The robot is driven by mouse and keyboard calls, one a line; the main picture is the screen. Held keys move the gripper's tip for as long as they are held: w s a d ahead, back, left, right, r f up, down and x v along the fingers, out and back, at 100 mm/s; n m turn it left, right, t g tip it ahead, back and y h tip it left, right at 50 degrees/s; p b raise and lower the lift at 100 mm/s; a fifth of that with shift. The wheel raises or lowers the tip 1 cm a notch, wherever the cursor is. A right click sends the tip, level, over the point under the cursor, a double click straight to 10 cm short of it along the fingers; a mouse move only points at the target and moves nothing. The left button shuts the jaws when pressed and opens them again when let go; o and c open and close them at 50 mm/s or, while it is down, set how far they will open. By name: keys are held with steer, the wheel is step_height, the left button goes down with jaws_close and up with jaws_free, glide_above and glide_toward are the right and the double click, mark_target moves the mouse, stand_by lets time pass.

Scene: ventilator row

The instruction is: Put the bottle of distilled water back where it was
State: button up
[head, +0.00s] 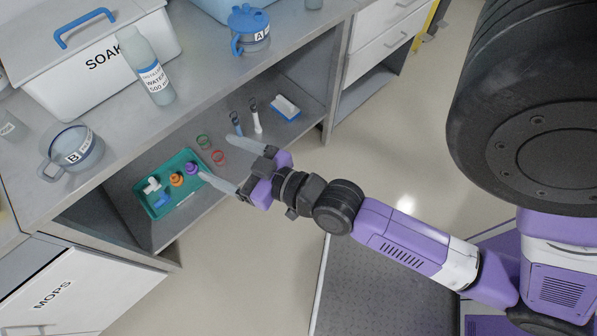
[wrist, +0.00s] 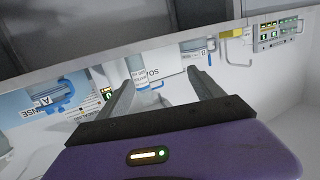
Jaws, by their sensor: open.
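The bottle of distilled water (head: 153,72), pale grey with a white and blue label, stands upright on the counter in front of the white SOAK box (head: 85,62). In the wrist view the bottle (wrist: 139,70) shows beyond my fingers, nearer the left one. My gripper (head: 215,157) is open and empty. It is apart from the bottle, and in the head view its fingers overlap the lower shelf. In the wrist view the gap between the fingertips (wrist: 160,80) is empty.
Jug B (head: 72,152) and blue-lidded jug A (head: 248,28) stand on the counter (head: 190,85). The floor (head: 235,285) below is clear.

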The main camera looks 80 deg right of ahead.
steer(key=s+a+r+n+y, duration=0.1)
steer(key=s+a, duration=0.3)
steer(key=s, duration=0.4)
steer(key=s+a+r+n+g+y, duration=0.1)
steer(key=s+a+r+n+y, duration=0.1)
steer(key=s+a, duration=0.3)
steer(key=s+y, duration=0.1)
steer(key=s, duration=0.3)
steer(key=shift+r, duration=0.2)
